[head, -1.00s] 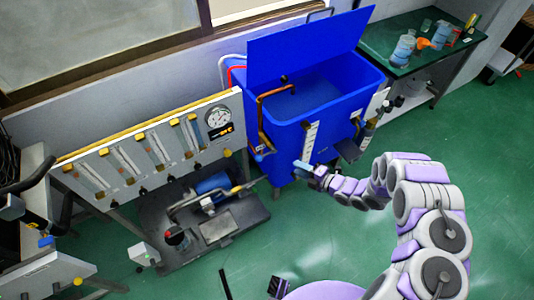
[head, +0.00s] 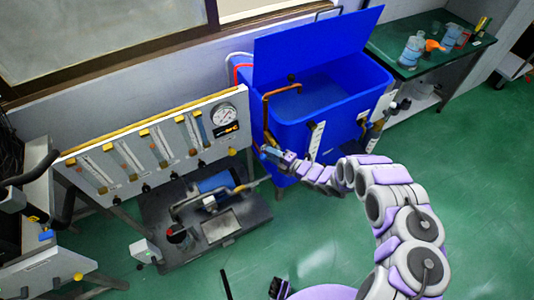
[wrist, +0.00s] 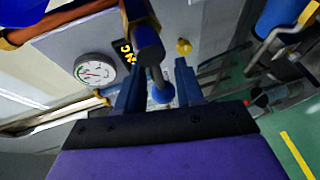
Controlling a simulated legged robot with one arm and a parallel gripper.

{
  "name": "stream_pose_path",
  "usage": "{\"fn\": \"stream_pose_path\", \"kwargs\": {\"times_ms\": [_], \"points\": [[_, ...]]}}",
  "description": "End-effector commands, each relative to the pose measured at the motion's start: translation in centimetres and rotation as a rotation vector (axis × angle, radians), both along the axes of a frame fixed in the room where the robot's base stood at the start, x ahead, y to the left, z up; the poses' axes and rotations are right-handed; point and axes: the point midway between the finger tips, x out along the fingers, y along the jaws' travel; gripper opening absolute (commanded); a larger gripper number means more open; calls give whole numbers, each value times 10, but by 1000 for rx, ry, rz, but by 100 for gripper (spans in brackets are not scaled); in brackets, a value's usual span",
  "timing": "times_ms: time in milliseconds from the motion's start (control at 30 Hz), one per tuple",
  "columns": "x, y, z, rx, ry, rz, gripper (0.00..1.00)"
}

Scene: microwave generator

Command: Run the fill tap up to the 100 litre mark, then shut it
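The blue tank (head: 290,137) stands with its lid up and water visible inside. A copper fill pipe (head: 265,108) runs over its rim and down its left front corner. A white level scale (head: 315,140) is on the front; its marks are too small to read. My gripper (head: 268,152) is at the pipe's lower end, by the tank's left front corner. In the wrist view my gripper (wrist: 160,85) has its fingers apart. A dark cylindrical fitting (wrist: 148,42) and a blue knob (wrist: 163,95), seemingly the tap, show between them. I cannot tell whether they touch.
A panel with flow tubes and a round gauge (head: 223,115) stands left of the tank; the gauge also shows in the wrist view (wrist: 95,68). A pump (head: 215,185) sits on a low base below it. A green bench (head: 390,45) is at the right.

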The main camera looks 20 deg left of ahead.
Motion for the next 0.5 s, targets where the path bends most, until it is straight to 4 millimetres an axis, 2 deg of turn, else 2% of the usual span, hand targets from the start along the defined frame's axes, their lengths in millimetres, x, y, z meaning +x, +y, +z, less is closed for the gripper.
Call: {"fn": "stream_pose_path", "kwargs": {"times_ms": [200,500], "points": [[7,22,-5,2,0,2,37],[8,28,-6,0,1,1,37]]}}
